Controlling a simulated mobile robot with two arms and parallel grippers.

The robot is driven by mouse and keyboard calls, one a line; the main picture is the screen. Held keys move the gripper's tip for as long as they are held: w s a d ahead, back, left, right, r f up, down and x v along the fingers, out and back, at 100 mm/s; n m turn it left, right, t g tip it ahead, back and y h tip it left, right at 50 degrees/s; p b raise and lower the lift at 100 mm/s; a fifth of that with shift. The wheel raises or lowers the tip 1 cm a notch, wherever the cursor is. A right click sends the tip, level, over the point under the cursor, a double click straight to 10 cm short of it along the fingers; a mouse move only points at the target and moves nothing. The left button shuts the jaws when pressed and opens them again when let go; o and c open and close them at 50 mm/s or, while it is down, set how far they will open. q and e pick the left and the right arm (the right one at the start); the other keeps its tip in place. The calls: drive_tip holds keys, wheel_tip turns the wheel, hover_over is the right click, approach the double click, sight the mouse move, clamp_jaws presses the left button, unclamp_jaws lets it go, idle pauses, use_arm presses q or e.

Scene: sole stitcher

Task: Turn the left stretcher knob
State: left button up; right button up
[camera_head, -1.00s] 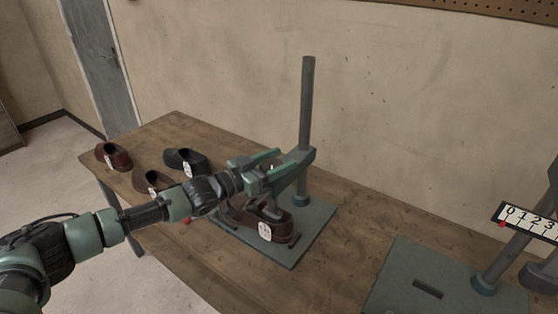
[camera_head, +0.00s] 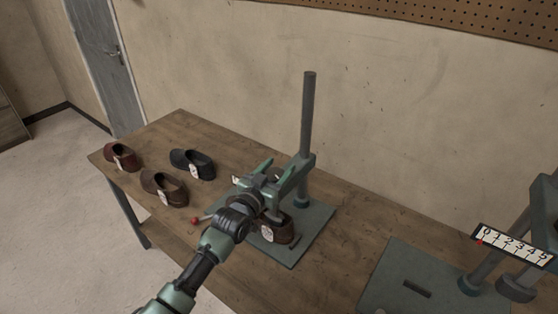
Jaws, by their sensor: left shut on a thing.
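The left stretcher has a grey upright post (camera_head: 308,115) and a flat base plate (camera_head: 318,222) on the wooden table. A brown shoe (camera_head: 279,230) with a white tag sits on that base, partly hidden by my gripper. My left gripper (camera_head: 276,173) is at the stretcher's arm, above the shoe, its green fingers pointing up and away. It is shut on the knob, which is mostly hidden between the fingers and the gripper body. My right gripper is not in view.
A red ball-ended lever (camera_head: 194,221) sticks out left of the stretcher. Loose shoes, dark red (camera_head: 120,157), brown (camera_head: 164,189) and black (camera_head: 193,163), stand on the table (camera_head: 180,125). A second stretcher's base (camera_head: 400,270) and numbered scale (camera_head: 514,246) are at right.

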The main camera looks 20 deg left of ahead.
sight(270, 180)
use_arm(q)
drive_tip(key=shift+a+n+y+p, duration=0.1)
drive_tip(key=shift+n+y+p, duration=0.45)
drive_tip(key=shift+y, duration=0.25)
drive_tip(key=o, duration=1.4)
drive_tip(key=shift+c, duration=0.2)
drive_tip(key=shift+s+a, duration=0.1)
drive_tip(key=shift+s, duration=0.3)
drive_tip(key=s, duration=0.2)
drive_tip(key=s+b, duration=0.1)
drive_tip(key=s, duration=0.4)
drive_tip(key=shift+a+b, duration=0.35)
